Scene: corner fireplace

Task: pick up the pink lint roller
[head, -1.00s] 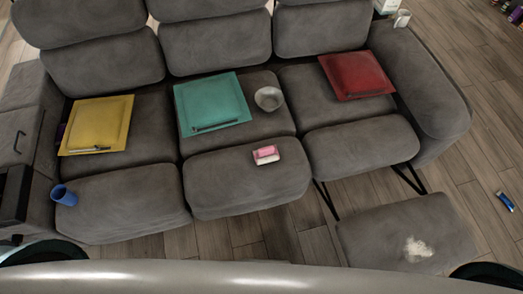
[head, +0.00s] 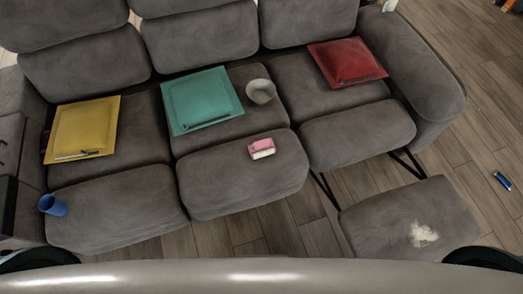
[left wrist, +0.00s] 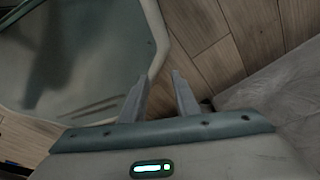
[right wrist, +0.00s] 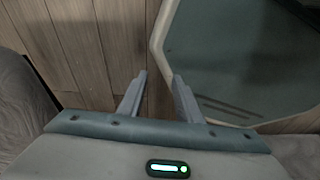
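A small pink-and-white object (head: 262,148), which looks like the pink lint roller, lies on the front of the grey sofa's middle section (head: 235,185) in the head view. Nothing touches it except the cushion. My left gripper (left wrist: 160,76) is open and empty in the left wrist view, over wooden floor and beside a part of my own body. My right gripper (right wrist: 160,75) is open and empty in the right wrist view, also over floor. Neither gripper shows in the head view, and neither wrist view shows the roller.
A yellow tray (head: 64,145), a teal tray (head: 200,95), a red tray (head: 347,63) and a bowl (head: 261,91) rest on the sofa. A blue cup (head: 53,205) stands at its left front. A footrest (head: 385,215) juts out at right, bearing a white patch (head: 423,233).

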